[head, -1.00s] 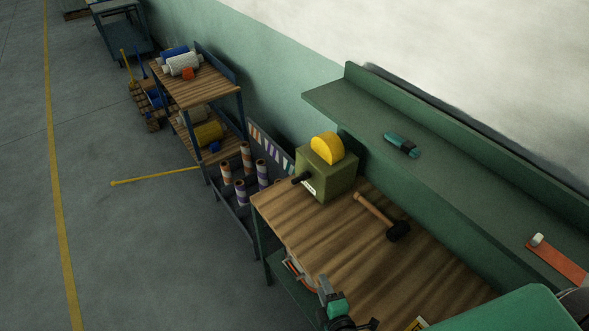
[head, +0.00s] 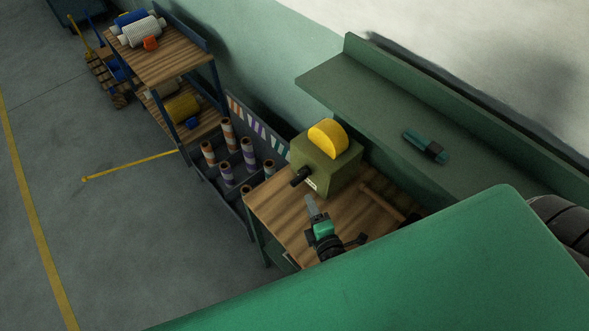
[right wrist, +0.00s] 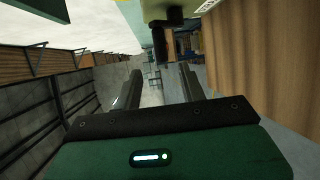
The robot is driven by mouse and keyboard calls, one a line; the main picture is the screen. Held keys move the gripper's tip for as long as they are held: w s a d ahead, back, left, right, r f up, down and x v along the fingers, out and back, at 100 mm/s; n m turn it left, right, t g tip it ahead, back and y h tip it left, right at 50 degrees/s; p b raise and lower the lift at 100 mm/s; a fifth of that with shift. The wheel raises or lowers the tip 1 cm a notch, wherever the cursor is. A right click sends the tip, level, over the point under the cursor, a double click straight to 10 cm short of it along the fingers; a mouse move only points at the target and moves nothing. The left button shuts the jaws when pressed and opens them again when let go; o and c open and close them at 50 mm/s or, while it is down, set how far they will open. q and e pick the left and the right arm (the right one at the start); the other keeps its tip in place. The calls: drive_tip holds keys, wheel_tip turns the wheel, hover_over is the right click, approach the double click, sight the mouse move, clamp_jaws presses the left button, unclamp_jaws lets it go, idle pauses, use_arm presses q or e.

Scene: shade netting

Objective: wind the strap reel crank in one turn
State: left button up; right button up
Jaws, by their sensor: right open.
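The strap reel (head: 327,163) is an olive box with a yellow half-disc on top, standing on the wooden bench. Its black crank (head: 301,177) sticks out of the front left face. My right gripper (head: 311,201) is open, a short way in front of and below the crank. In the right wrist view my open right gripper (right wrist: 160,82) has nothing between its fingers, and the dark crank (right wrist: 160,42) shows ahead of them, apart from them. My left gripper is not in view.
The bench top (head: 283,209) carries a mallet (head: 385,200), partly hidden by my green arm cover. A green shelf (head: 378,110) behind holds a teal and black tool (head: 425,147). A rack of striped rolls (head: 227,155) stands left of the bench.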

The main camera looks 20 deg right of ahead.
sight(299, 183)
drive_tip(key=w, duration=0.2)
drive_tip(key=w+p, duration=0.1)
drive_tip(key=w, duration=0.2)
drive_tip(key=w+f+p, duration=0.1)
drive_tip(key=w, duration=0.2)
drive_tip(key=shift+w+d, duration=0.2)
drive_tip(key=shift+w, duration=0.05)
drive_tip(key=w, duration=0.1)
drive_tip(key=w+p, duration=0.1)
drive_tip(key=w, duration=0.1)
drive_tip(key=shift+d+f, duration=0.1)
drive_tip(key=shift+f, duration=0.25)
drive_tip(key=shift+w+f, duration=0.15)
drive_tip(key=shift+w, duration=0.45)
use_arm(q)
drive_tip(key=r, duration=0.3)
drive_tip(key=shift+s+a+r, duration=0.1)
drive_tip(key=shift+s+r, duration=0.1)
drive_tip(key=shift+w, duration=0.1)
use_arm(e)
clamp_jaws()
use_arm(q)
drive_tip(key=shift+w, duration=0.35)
use_arm(e)
drive_tip(key=shift+f, duration=0.1)
